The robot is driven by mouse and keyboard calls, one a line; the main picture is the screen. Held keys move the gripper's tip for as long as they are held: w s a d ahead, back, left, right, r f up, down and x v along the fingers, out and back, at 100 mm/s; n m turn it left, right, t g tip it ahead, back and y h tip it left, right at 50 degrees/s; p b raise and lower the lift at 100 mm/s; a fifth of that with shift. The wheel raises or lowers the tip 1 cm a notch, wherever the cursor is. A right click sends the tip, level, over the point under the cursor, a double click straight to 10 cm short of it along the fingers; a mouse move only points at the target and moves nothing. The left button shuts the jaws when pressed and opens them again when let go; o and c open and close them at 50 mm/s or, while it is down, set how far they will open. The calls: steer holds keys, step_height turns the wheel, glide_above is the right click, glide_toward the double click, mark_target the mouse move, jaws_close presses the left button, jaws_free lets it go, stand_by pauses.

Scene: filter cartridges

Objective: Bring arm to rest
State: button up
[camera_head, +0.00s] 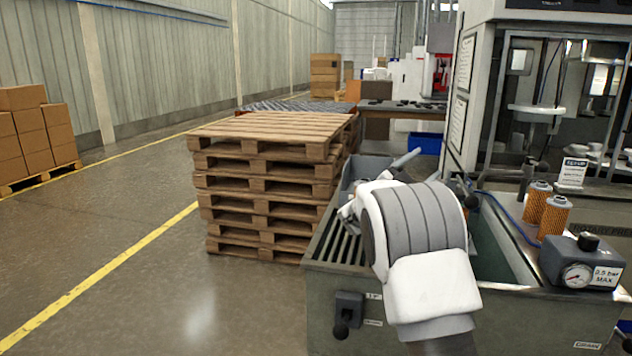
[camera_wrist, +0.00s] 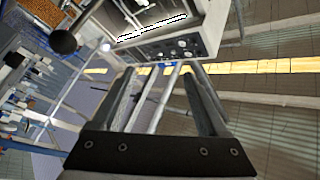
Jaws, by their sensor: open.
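My white and grey arm reaches over the grey-green washing station (camera_head: 445,310) in the head view and hides part of it. My gripper (camera_wrist: 161,70) shows in the wrist view with its two dark fingers apart. Grey rods show in the gap between the fingers; I cannot tell how far off they are. In the head view the gripper itself is mostly hidden behind my arm. Two orange filter cartridges, one behind (camera_head: 537,198) and one in front (camera_head: 554,216), stand upright on the station's right side, apart from my arm.
A gauge box (camera_head: 582,262) marked "0.5 bar MAX" sits at the station's right front. A stack of wooden pallets (camera_head: 265,190) stands close on the left. A machine cabinet (camera_head: 468,90) rises behind. The floor (camera_head: 170,290) at the left is clear.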

steer(key=s+a+r+n+t+y, duration=0.45)
steer(key=a+r+n+y, duration=0.2)
steer(key=n+y, duration=0.35)
steer(key=s+a+f+n+g+y, duration=0.1)
steer(key=s+a+n+y, duration=0.15)
steer(key=s+y, duration=0.2)
steer(key=s+a+f+n+g+y, duration=0.1)
steer(key=s+a+n+g+y, duration=0.1)
steer(key=s+a+y, duration=0.3)
steer(key=s+d+f+n+g+h, duration=0.1)
steer(key=s+f+n+g, duration=0.3)
steer(key=s, duration=0.7)
steer(key=s+f+m+g, duration=0.1)
steer(key=s+f+g, duration=0.1)
steer(key=s+f, duration=0.65)
steer(key=s+d+f+n+g+h, duration=0.1)
steer(key=s+f+n+g, duration=0.15)
steer(key=s, duration=1.05)
step_height(320, 180, up, 20)
steer(key=m+p, duration=0.1)
steer(key=p, duration=2)
steer(key=shift+s+a+r, duration=0.15)
steer(key=shift+a+r, duration=0.05)
steer(key=shift+r, duration=0.05)
